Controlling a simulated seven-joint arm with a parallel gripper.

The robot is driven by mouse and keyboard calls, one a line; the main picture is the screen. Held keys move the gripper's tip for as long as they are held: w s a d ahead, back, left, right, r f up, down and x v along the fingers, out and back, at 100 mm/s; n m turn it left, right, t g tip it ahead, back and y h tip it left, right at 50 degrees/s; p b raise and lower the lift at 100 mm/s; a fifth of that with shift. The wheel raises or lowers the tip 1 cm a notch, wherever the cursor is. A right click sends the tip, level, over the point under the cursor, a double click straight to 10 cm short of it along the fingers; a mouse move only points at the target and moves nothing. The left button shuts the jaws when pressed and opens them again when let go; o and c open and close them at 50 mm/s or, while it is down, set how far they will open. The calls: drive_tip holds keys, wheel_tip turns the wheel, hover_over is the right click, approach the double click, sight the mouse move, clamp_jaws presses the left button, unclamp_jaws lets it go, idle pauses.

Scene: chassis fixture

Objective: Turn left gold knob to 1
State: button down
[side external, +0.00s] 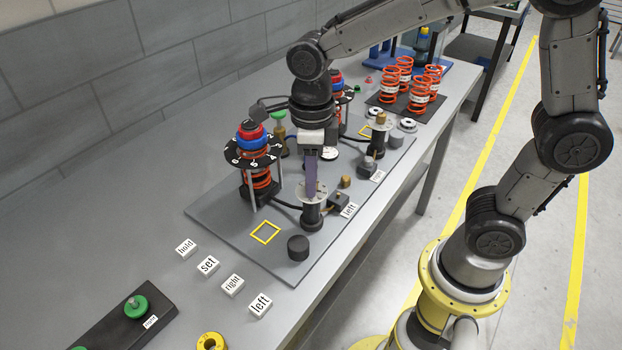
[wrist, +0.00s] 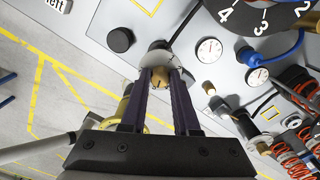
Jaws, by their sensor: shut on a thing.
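My gripper (side external: 311,186) points down over the left damper, a dark cylinder with a round silver flange (side external: 320,197). In the wrist view its two purple fingers (wrist: 166,80) are shut on the left gold knob (wrist: 160,82), which stands at the middle of the flange. In the side view the fingers hide most of this knob. A small dark line shows on the knob's top, but I cannot read its setting. The right gold knob (side external: 380,118) stands free on its own silver flange farther back.
A black numbered disc (side external: 240,155) on a spring tower stands left of my gripper. A black knob (side external: 298,247) and a "left" label (side external: 349,210) are near. Orange springs (side external: 420,96) stand at the back. The bench's left front holds word blocks (side external: 233,285).

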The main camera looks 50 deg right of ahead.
drive_tip(key=n, duration=0.3)
drive_tip(key=shift+n, duration=0.4)
drive_tip(key=n, duration=1.2)
drive_tip(key=shift+n, duration=0.5)
